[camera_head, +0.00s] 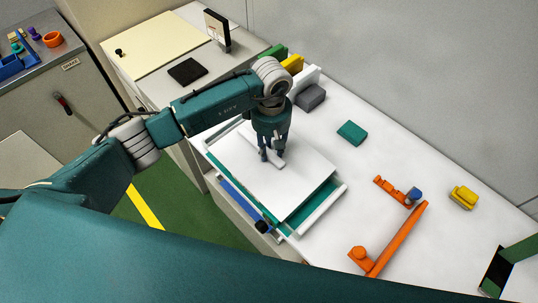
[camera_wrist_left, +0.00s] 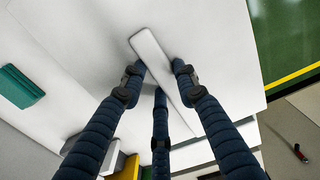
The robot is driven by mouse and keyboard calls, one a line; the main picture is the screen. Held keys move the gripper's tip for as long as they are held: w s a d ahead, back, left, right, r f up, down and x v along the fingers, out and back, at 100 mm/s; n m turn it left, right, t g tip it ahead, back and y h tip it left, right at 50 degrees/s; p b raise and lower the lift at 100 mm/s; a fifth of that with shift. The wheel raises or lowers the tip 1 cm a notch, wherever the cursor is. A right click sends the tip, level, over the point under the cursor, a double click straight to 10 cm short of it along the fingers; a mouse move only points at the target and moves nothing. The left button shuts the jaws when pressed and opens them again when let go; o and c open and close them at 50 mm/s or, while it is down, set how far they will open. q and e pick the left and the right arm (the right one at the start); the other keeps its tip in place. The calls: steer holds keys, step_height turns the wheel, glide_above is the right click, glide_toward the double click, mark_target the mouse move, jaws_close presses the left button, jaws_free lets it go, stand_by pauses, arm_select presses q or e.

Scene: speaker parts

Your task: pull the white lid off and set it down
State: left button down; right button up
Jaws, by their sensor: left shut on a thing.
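The white lid (camera_head: 296,187) is a flat plate with a raised white bar handle (camera_head: 278,163) on top. It lies over a white tray-like box (camera_head: 322,208), and green inner parts show along its edges. I cannot tell whether the lid rests on the box or hangs just above it. My left gripper (camera_head: 271,157) points down and is shut on the handle. In the left wrist view, its dark blue fingers (camera_wrist_left: 160,75) stand around the handle (camera_wrist_left: 150,45), with the lid (camera_wrist_left: 210,35) behind. My right gripper is not in view.
Right of the box are an orange bracket (camera_head: 398,240), a yellow block (camera_head: 463,196) and a green block (camera_head: 352,132). A grey block (camera_head: 311,97) stands behind my wrist. A blue bar (camera_head: 240,201) lies along the box's front left. Bare white tabletop (camera_head: 410,150) lies between the blocks.

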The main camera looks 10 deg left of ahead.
mark_target(271, 151)
arm_select(q)
steer(key=shift+r, duration=0.15)
steer(key=shift+r+p, duration=1)
steer(key=shift+r, duration=1.15)
steer(key=shift+r+p, duration=0.75)
steer(key=shift+r, duration=1.5)
